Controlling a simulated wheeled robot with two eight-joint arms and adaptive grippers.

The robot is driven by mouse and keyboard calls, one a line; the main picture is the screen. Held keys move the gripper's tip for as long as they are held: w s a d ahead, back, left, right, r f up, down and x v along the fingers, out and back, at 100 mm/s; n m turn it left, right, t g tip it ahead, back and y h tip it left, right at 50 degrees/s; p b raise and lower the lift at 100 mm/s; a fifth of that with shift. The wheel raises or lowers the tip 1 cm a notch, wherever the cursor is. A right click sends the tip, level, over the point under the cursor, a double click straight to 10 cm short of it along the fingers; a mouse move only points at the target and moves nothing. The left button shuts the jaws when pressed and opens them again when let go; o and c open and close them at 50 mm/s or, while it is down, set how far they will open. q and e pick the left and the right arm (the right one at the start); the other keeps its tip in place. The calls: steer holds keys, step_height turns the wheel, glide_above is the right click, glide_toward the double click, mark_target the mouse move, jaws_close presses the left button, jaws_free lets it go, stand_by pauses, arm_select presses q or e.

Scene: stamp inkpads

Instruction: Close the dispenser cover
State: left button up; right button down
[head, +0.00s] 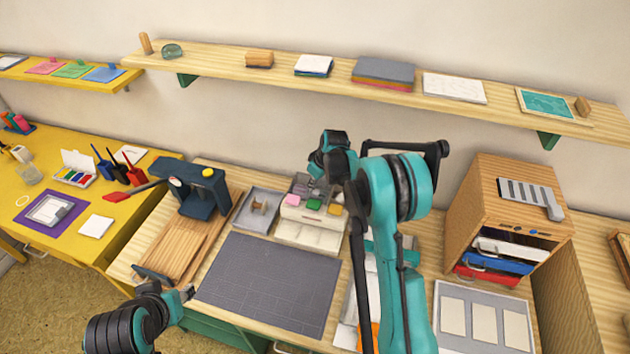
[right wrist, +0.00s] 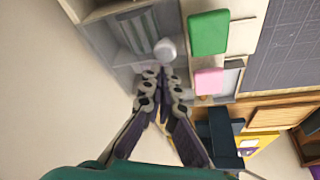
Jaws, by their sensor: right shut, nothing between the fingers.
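The dispenser (head: 311,236) is a pale box at the back of the workbench with pink, green and orange pads on it. A grey open-topped compartment, its cover not clearly distinguishable, lies behind the pads. In the right wrist view the grey compartment (right wrist: 112,38) has a round white knob (right wrist: 166,49) at its edge, beside the green pad (right wrist: 208,32) and pink pad (right wrist: 209,81). My right gripper (right wrist: 163,75) is shut and empty, its tips close to the knob; contact is unclear. My left gripper (head: 187,293) is at the dark mat's left edge, its jaws too small to judge.
A dark gridded mat (head: 268,285) lies in front of the dispenser. A grey tray with a spool (head: 257,209) is left of it. A wooden drawer cabinet (head: 515,215) stands right of my right arm. A shelf (head: 330,83) runs above.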

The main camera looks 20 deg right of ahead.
steer(key=shift+w+f, duration=0.1)
steer(key=shift+f, duration=0.1)
steer(key=s+d, duration=0.5)
steer(key=d, duration=0.2)
steer(key=shift+d+b, duration=0.15)
steer(key=shift+b, duration=0.25)
